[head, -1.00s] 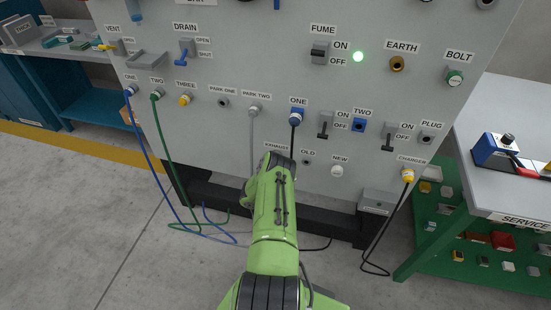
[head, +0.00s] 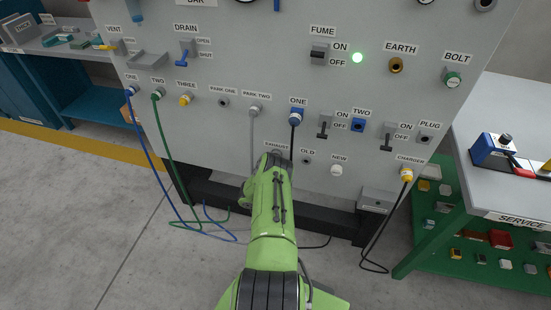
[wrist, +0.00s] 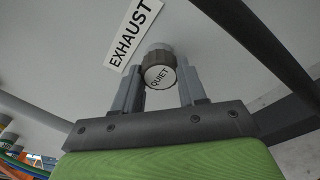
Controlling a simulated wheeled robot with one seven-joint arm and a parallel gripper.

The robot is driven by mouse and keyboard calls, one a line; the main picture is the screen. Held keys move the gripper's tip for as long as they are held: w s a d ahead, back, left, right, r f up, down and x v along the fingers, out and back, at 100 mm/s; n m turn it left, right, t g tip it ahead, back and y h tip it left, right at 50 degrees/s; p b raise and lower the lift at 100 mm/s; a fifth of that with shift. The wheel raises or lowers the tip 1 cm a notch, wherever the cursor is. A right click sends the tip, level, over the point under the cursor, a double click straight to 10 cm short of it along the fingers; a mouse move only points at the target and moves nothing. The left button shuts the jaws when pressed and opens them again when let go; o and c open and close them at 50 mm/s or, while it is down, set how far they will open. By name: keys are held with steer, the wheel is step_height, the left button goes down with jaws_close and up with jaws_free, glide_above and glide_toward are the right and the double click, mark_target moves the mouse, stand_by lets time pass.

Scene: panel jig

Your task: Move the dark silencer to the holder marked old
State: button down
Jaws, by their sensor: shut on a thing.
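The dark silencer (wrist: 158,58) is a dark ribbed ring with a pale end face reading QUIET. In the wrist view it sits at the panel beside the EXHAUST label. My gripper (wrist: 161,82) has its fingers on either side of it and is shut on it. In the head view my arm hides the silencer and the fingertips, just below the EXHAUST label. The holder marked old (head: 306,160) is a small, apparently empty fitting right of my arm, under the OLD label.
Right of it, the NEW holder (head: 337,170) carries a pale piece. A grey cable (head: 253,140) hangs left of my arm and a black cable (head: 292,142) from socket ONE hangs close by. A grey box (head: 377,199) sits low at the right.

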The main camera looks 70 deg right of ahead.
steer(key=shift+a+p, duration=0.45)
steer(key=shift+p, duration=0.3)
steer(key=shift+p+v, duration=0.95)
steer(key=shift+p, duration=0.4)
steer(key=shift+a, duration=0.15)
steer(key=a+p, duration=0.4)
steer(key=p, duration=0.2)
steer(key=s+d+p, duration=0.1)
steer(key=s, duration=1.1)
steer(key=shift+s+p, duration=0.3)
